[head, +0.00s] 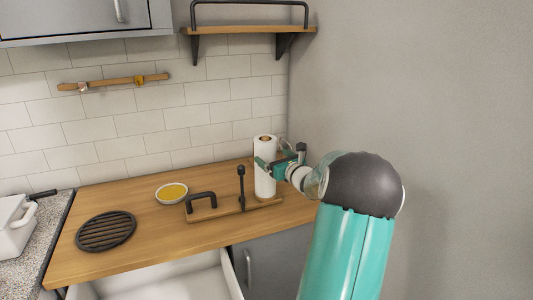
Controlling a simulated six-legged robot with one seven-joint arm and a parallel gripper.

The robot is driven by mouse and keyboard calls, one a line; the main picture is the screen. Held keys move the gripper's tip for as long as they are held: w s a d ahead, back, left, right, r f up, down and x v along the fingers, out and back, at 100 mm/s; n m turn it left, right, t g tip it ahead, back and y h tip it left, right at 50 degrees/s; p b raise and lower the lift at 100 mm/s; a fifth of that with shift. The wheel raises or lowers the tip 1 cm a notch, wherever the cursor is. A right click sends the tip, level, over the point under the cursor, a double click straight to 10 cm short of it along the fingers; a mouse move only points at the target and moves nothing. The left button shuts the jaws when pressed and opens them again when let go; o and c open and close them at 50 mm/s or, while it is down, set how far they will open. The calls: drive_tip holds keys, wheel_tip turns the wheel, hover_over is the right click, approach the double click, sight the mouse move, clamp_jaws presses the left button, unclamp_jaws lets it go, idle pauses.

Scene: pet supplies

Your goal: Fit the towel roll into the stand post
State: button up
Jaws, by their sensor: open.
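The white towel roll (265,182) stands upright near the back right of the wooden counter, with a brown core opening at its top. My gripper (270,162) is at the upper part of the roll, reaching in from the right. Its jaws are open, and one finger shows across the roll's front. I cannot tell whether they touch the roll. The black stand post (241,188) rises upright just left of the roll, with a small knob on top and nothing on it. It stands on a wooden base (225,211), whose right end passes close to the roll's foot.
A black handle (200,195) stands left of the post. A bowl with yellow contents (172,193) and a round black trivet (106,231) lie farther left on the counter (150,243). A shelf (250,31) hangs above.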

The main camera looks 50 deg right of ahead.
drive_tip(key=v, duration=0.5)
drive_tip(key=w+a+r+n+g+y, duration=0.1)
drive_tip(key=w+a+n+y, duration=0.35)
drive_tip(key=a, duration=0.45)
drive_tip(key=w+a+r+n+y, duration=0.1)
drive_tip(key=w+a+n+y, duration=0.3)
drive_tip(key=a, duration=0.5)
drive_tip(key=a+n+g+y, duration=0.4)
drive_tip(key=a+n, duration=0.7)
drive_tip(key=a, duration=0.8)
drive_tip(key=s+a+f+n+g+h, duration=0.15)
drive_tip(key=s+a+n+g, duration=0.35)
drive_tip(key=s+a+n, duration=0.5)
drive_tip(key=s+a+n+g+h, duration=0.1)
drive_tip(key=s+a+n+h, duration=0.3)
drive_tip(key=s+n, duration=0.6)
drive_tip(key=shift+s+a+f+h, duration=0.15)
drive_tip(key=shift+a+f+h, duration=0.25)
drive_tip(key=shift+a, duration=0.95)
drive_tip(key=shift+n, duration=0.25)
